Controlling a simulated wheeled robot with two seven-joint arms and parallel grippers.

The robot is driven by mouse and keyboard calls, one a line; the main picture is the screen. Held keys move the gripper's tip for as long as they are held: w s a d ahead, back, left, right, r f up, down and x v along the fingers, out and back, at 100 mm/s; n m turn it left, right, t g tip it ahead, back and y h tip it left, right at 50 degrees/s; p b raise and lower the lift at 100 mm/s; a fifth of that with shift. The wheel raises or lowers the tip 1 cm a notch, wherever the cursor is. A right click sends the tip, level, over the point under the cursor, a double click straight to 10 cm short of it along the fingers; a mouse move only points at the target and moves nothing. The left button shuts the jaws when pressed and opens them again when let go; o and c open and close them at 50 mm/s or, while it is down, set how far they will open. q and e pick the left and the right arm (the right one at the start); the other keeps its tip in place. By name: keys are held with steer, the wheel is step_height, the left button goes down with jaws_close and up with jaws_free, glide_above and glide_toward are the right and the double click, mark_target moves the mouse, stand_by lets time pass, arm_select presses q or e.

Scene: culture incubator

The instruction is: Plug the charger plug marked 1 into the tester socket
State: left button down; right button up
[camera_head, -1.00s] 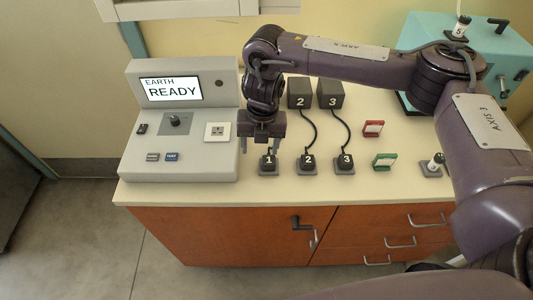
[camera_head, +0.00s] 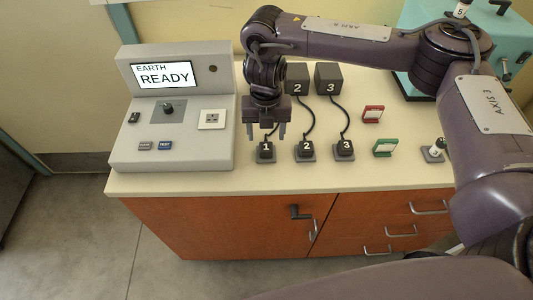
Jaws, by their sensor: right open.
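The charger plug marked 1 (camera_head: 266,150) sits upright on a small grey base on the counter, left of the plugs marked 2 (camera_head: 305,149) and 3 (camera_head: 344,149). The tester (camera_head: 190,110) stands at the left, its screen reading "EARTH READY". Its socket (camera_head: 212,119) is a white square plate on the right of its sloped panel. My right gripper (camera_head: 266,131) points down, open, with its fingers just above and to either side of plug 1; whether they touch it I cannot tell. My left gripper is not in view.
Charger boxes 2 (camera_head: 298,79) and 3 (camera_head: 328,78) stand behind with black cables to their plugs. A red card holder (camera_head: 373,114) and a green one (camera_head: 385,147) stand to the right. A teal case (camera_head: 490,60) is at the back right. The counter's front strip is clear.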

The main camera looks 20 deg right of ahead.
mark_target(266, 146)
step_height(266, 146, down, 6)
steer(key=b, duration=0.3)
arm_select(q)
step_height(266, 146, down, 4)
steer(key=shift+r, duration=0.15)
arm_select(e)
steer(key=shift+r, duration=0.1)
arm_select(q)
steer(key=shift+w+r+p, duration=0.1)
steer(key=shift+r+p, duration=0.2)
steer(key=shift+p, duration=0.05)
stand_by(0.4)
